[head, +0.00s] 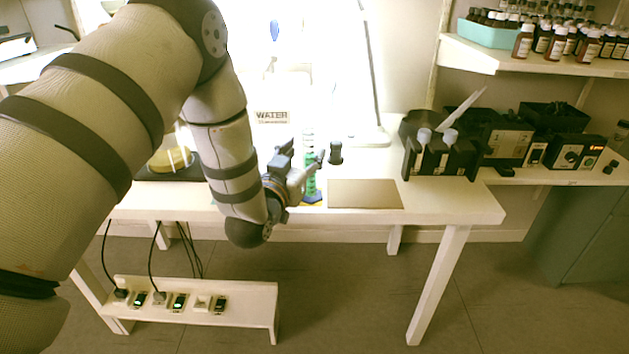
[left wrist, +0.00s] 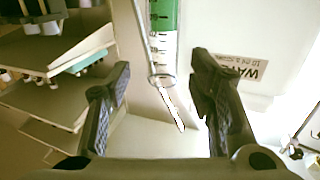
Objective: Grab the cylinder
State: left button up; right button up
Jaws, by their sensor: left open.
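The cylinder (head: 309,187) is a clear graduated tube with green liquid, upright on a blue base on the white table. In the left wrist view the cylinder (left wrist: 164,30) shows upside down, green part at the top edge, with its clear end between the two fingers in the picture. My left gripper (head: 303,157) is right beside it, with fingers spread and empty. In the left wrist view the gripper (left wrist: 160,76) has a wide gap between its dark fingers. I cannot tell whether the cylinder is fully inside the gap. My right gripper is not in view.
A WATER-labelled container (head: 271,117) stands behind the cylinder. A small dark bottle (head: 336,153) and a flat tan plate (head: 365,194) are to its right. A black box (head: 437,158) stands farther right. A yellow-filled vessel (head: 170,160) is at left, partly behind my arm.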

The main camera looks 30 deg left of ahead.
aim_at(307, 142)
pick_arm(q)
jog(key=x, duration=0.5)
jog(key=shift+a+r, duration=0.2)
jog(key=shift+r, duration=0.15)
grip_shut()
jog(key=shift+r, duration=0.1)
